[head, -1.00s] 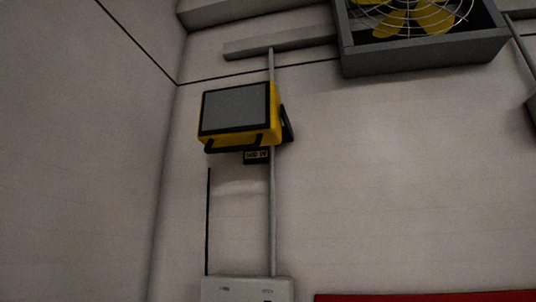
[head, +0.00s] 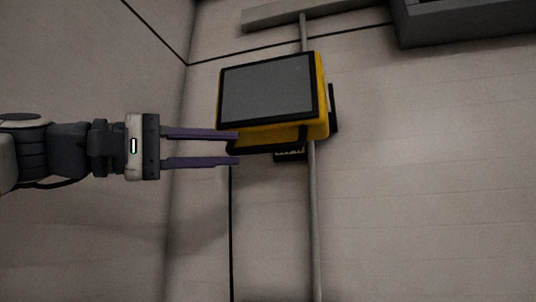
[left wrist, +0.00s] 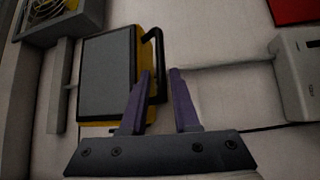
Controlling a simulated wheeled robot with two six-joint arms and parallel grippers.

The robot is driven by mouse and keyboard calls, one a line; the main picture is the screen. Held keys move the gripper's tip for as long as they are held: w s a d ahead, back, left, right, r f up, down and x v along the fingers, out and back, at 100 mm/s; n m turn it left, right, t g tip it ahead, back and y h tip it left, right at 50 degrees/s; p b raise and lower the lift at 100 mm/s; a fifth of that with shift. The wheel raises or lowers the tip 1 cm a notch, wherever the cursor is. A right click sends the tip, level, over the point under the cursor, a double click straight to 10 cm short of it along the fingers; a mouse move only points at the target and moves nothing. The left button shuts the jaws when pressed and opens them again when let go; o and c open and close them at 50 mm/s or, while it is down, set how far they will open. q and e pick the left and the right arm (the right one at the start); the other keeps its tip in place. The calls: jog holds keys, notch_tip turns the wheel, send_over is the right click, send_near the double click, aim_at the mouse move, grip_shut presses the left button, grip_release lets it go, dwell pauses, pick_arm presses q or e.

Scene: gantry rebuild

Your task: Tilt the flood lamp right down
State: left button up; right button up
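The flood lamp (head: 268,92) is a yellow box with a dark grey face and black frame, mounted on the wall. A black bar handle (head: 268,146) runs along its lower edge. I cannot tell whether a finger touches the handle. My right gripper is not in view.
A grey conduit (head: 313,215) runs down the wall behind the lamp. A grey fan housing (head: 460,22) is at upper right. The left wrist view shows a pale box (left wrist: 297,75) and a red panel (left wrist: 294,9). The wall right of the lamp is clear.

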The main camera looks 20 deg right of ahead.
aim_at(267, 150)
pick_arm(q)
jog(key=p+x, duration=0.4)
jog(key=x, duration=0.4)
jog(key=shift+d+r, duration=0.1)
jog(key=shift+d, duration=0.3)
jog(key=shift+w+d, duration=0.1)
jog(key=shift+d, duration=0.3)
grip_shut()
jog(key=shift+d, duration=0.1)
dwell(0.5)
